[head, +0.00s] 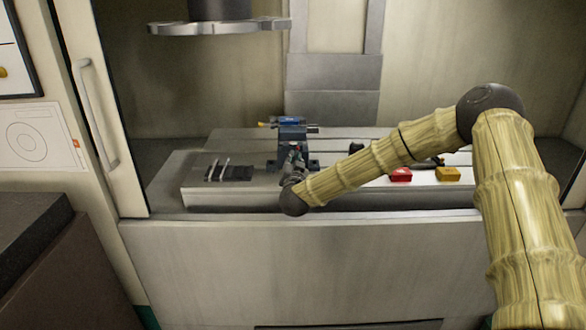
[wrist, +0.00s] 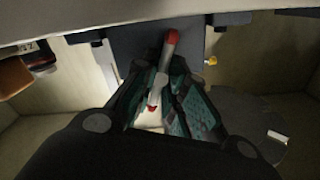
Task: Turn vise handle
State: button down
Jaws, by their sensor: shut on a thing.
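A blue vise (head: 292,133) stands on the slotted table inside the machine, and its dark body also shows in the wrist view (wrist: 195,47). The vise handle (wrist: 163,70) is a pale bar with red ends, lying slanted between the fingers in the wrist view. My gripper (head: 291,168) is at the front of the vise, with its teal-padded fingers (wrist: 168,92) closed around the handle. In the head view, my gripper and wrist hide the handle and the lower front of the vise.
Dark bars and a plate (head: 229,172) lie left of the vise. A red block (head: 400,175) and a yellow block (head: 447,174) sit at the right. A round dark tool head (head: 219,28) hangs above. An open door with a handle (head: 97,112) bounds the left side.

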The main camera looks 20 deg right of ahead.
jog(key=m+b, duration=0.4)
jog(key=shift+f+m, duration=0.35)
jog(key=shift+m, duration=0.05)
jog(key=m+b, duration=0.9)
jog(key=shift+m, duration=0.4)
jog(key=shift+r+m+b, duration=0.15)
jog(key=shift+m+b, duration=1.65)
jog(key=shift+b, duration=0.05)
jog(key=c, duration=1.4)
grip_release()
jog(key=shift+o, duration=0.2)
jog(key=shift+s+d+r, duration=0.1)
jog(key=shift+r, duration=0.1)
